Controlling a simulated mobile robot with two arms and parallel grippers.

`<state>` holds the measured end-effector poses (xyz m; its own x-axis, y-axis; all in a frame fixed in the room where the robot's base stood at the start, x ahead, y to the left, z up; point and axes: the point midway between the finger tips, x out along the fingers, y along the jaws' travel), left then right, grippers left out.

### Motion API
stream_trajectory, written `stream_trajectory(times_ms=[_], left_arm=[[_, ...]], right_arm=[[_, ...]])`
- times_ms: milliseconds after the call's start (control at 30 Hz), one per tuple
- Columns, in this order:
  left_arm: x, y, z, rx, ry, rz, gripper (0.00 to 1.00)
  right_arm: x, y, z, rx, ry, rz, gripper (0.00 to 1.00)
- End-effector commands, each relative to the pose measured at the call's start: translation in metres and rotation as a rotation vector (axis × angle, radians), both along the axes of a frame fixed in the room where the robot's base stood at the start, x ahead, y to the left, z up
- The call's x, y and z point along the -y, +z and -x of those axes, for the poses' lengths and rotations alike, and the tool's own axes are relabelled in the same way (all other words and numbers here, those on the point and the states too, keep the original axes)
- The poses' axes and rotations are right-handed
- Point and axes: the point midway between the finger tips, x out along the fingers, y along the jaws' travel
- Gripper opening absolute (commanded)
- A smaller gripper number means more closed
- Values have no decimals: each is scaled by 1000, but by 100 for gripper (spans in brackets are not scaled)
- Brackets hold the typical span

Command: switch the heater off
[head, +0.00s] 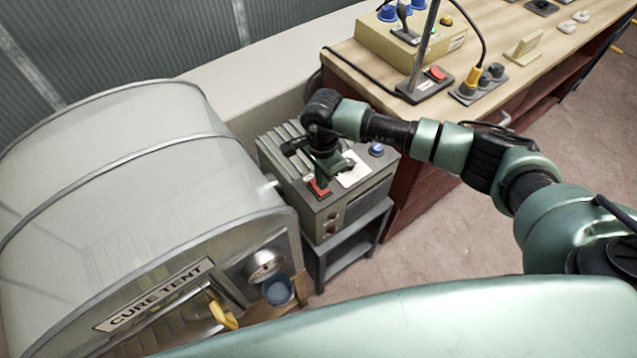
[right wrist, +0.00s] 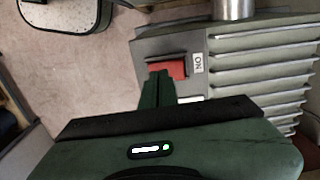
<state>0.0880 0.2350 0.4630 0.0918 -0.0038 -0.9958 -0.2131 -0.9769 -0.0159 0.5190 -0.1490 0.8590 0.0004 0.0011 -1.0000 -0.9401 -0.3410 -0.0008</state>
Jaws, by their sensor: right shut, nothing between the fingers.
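The heater (head: 340,218) is a grey box with a ribbed top, standing on a small dark stand in the middle of the head view. A red rocker switch (head: 319,188) sits on its top near the front left corner. In the right wrist view the red switch (right wrist: 176,68) lies beside an "ON" label (right wrist: 198,62). My right gripper (head: 325,177) is shut and empty, pointing down at the switch. Its fingertips (right wrist: 158,77) overlap the switch's edge; I cannot tell whether they touch. Which side of the rocker is down is unclear. My left gripper is out of view.
A large cure tent (head: 120,180) with a dial (head: 265,264) and yellow handle (head: 222,315) stands left of the heater. A wooden bench (head: 490,105) holds another red switch (head: 436,74) and several devices behind and right. The heater also bears a blue knob (head: 376,149).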

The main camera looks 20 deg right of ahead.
Motion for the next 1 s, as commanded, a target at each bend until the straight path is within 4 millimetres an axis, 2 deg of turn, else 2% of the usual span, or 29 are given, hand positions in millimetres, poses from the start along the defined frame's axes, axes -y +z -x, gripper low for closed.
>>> stream_trajectory(times_ms=[33, 633, 1000], left_arm=[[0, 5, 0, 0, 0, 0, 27], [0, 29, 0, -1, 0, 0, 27], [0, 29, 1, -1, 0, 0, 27]], right_arm=[[0, 7, 0, 1, 0, 1, 0], [1, 54, 0, 1, 0, 2, 0], [1, 57, 0, -1, 0, 1, 0]])
